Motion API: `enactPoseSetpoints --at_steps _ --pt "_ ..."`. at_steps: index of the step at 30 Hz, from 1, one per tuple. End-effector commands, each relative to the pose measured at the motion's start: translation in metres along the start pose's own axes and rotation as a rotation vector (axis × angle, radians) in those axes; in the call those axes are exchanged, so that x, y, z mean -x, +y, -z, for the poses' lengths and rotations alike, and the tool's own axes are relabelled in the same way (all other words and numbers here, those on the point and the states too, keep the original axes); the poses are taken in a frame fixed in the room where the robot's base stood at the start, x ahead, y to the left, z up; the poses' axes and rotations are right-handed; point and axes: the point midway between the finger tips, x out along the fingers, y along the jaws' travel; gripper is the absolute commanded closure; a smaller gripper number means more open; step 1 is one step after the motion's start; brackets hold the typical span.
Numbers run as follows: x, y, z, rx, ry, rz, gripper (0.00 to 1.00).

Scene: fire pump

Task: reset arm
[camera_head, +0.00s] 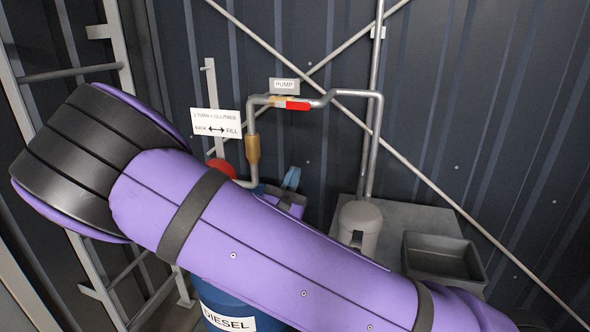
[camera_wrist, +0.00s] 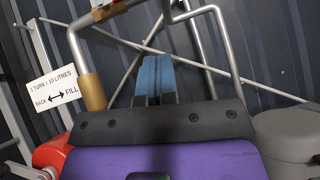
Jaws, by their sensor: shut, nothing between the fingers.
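My arm, with purple and black covers, crosses the head view from the upper left to the lower right and hides much of the middle. My gripper (camera_wrist: 153,78) has blue fingers that are together with nothing between them in the wrist view. In the head view the gripper (camera_head: 291,178) shows only in part behind my arm, in front of the corrugated wall and right of the red wheel (camera_head: 221,170). I see no contact between the fingers and the pipes.
Metal pipes with a red-handled valve (camera_head: 298,105) run under the PUMP sign (camera_head: 284,86). A blue DIESEL drum (camera_head: 222,308) stands below my arm. A grey tray (camera_head: 443,258) and grey canister (camera_head: 358,228) are at right. A ladder (camera_head: 118,40) stands at left.

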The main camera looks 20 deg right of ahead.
Motion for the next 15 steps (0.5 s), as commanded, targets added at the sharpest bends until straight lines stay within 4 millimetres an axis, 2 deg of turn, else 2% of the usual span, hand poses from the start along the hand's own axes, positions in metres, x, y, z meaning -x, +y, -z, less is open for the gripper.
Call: enactPoseSetpoints --at_steps 11,15 --pt "-0.001 0.0 0.0 0.0 0.001 0.001 1.0" --pt "-0.008 -0.012 0.0 0.002 0.021 0.063 1.0"
